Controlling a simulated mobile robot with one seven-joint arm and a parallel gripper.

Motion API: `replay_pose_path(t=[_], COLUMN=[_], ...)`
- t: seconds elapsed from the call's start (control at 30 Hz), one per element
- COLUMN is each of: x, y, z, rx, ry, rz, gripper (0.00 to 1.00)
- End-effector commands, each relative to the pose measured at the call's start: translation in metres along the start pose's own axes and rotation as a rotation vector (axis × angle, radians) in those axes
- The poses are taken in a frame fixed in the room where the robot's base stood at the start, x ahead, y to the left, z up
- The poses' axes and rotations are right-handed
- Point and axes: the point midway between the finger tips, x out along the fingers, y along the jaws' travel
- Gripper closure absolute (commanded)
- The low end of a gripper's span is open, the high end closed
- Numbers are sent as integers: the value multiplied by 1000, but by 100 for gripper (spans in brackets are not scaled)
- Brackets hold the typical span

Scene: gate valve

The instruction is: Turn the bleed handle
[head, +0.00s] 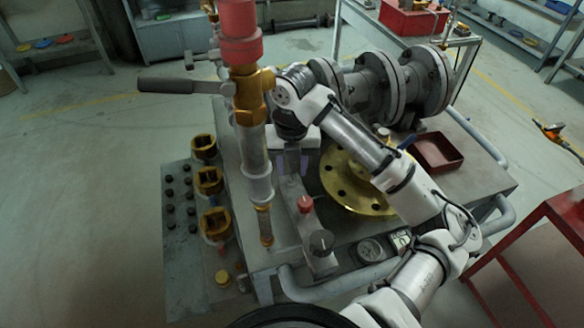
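A long grey lever handle (185,86) sticks out to the left from a brass valve body (253,95) on an upright pipe; it looks like the bleed handle. It lies roughly level. A red cylindrical part (239,32) tops the pipe. My arm reaches in from the lower right and bends down just right of the pipe. My gripper (291,164) points down over the cart, to the right of and below the handle, apart from it. Its fingers are small and partly lost against the grey parts behind, so I cannot tell how far apart they are.
A brass flange (354,184), a large grey flanged valve (380,88) and a dark red tray (436,152) sit on the cart. Brass fittings (210,181) stand on a plate at left. A red table (556,232) is at right. Floor left of the handle is clear.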

Motion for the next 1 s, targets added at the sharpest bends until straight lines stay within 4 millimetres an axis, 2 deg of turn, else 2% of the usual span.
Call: replay_pose_path(t=[0.2, 0.47, 0.73, 1.0], x=[13, 14, 14, 13], y=[0, 0, 0, 0], z=[0, 0, 0, 0], rx=[0, 0, 0, 6], ry=[0, 0, 0, 0], rz=[0, 0, 0, 0], gripper=[65, 65, 100, 100])
